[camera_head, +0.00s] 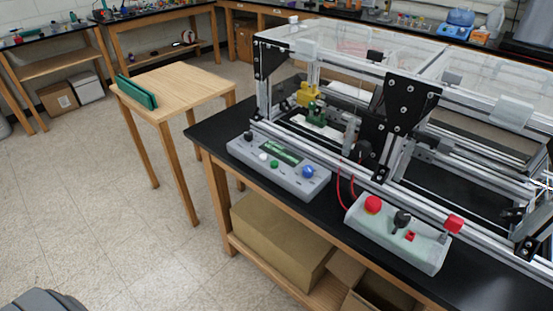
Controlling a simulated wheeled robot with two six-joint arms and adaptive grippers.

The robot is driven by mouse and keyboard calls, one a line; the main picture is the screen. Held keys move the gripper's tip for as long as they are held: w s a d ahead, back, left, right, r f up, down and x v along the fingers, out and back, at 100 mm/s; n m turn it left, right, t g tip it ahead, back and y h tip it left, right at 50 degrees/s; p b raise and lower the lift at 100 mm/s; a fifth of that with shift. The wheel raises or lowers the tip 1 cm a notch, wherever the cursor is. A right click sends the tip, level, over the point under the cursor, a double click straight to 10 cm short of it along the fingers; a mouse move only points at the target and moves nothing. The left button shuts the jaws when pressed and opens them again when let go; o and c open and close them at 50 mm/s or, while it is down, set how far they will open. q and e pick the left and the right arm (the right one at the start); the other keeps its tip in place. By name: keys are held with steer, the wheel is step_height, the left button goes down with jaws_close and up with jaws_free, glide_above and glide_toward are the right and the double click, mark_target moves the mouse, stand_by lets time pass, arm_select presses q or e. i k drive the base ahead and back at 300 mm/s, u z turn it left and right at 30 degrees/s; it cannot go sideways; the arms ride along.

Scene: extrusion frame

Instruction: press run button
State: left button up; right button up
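A grey control box (285,185) with a green display (281,151) sits at the front left of the black bench. No lettering is readable, so I cannot tell which button is run. Neither gripper is in view.
An aluminium extrusion frame (340,152) with clear panels stands behind the boxes. Red cables (338,186) rise beside the second box. A wooden table (180,88) with a green object (137,92) stands left. Floor (110,210) in front is clear.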

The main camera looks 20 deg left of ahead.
mark_target(274, 164)
steer(key=z, duration=1.25)
steer(key=k, duration=0.4)
steer(key=u, duration=0.75)
